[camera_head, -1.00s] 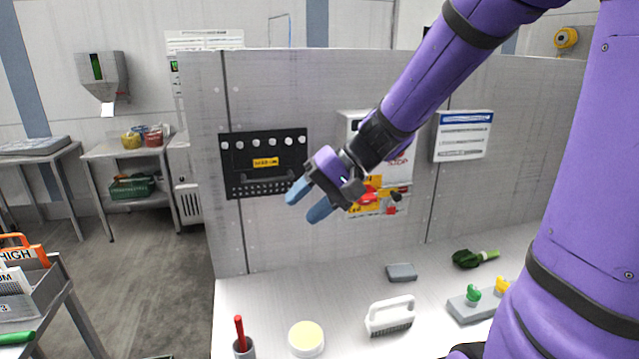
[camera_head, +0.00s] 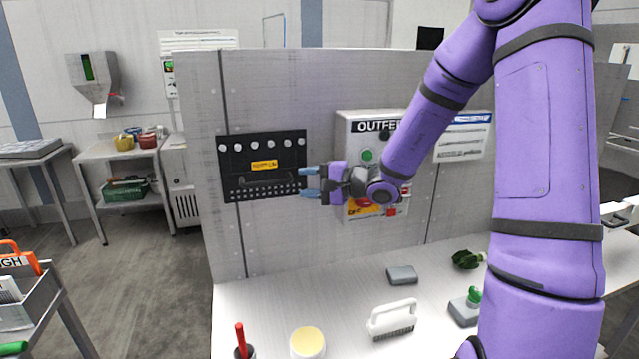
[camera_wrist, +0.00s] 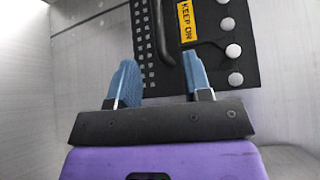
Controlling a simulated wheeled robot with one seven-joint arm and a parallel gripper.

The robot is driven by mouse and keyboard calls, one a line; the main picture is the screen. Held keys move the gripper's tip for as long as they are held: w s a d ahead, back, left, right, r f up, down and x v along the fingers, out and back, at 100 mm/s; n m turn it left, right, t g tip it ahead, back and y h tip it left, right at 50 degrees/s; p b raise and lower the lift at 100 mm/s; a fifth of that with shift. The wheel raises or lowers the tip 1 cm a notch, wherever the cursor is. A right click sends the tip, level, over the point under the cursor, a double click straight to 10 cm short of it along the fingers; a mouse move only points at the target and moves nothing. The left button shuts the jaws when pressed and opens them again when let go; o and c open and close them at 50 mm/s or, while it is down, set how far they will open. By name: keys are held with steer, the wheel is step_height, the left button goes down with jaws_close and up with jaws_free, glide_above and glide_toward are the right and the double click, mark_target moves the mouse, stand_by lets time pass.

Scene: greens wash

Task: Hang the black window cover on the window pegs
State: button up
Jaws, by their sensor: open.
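The black window cover (camera_head: 237,160) hangs flat against the grey wall panel, with a row of white round pegs along its top edge, a yellow label, a dark handle (camera_head: 265,182) and rows of small holes below. My gripper (camera_head: 308,183) is open and empty at the cover's right edge, fingers pointing left. In the wrist view the cover (camera_wrist: 210,60) lies just beyond the two blue fingertips (camera_wrist: 160,72). The handle (camera_wrist: 163,35) shows between and beyond them. I cannot tell whether the fingers touch the cover.
A control box (camera_head: 368,128) with buttons is on the panel, partly behind my arm. On the white counter are a white brush (camera_head: 392,318), a grey block (camera_head: 402,275), a round tub (camera_head: 307,342) and a red-handled tool (camera_head: 240,338). The counter below the cover is mostly clear.

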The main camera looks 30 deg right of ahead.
mark_target(280, 180)
steer(key=x, duration=0.7)
steer(key=shift+w+a, duration=0.15)
steer(key=shift+a, duration=0.05)
steer(key=shift+c, duration=0.3)
jaws_close()
steer(key=shift+r, duration=0.2)
steer(key=shift+r, duration=0.35)
steer(key=shift+s+r, duration=0.2)
steer(key=shift+r, duration=1.5)
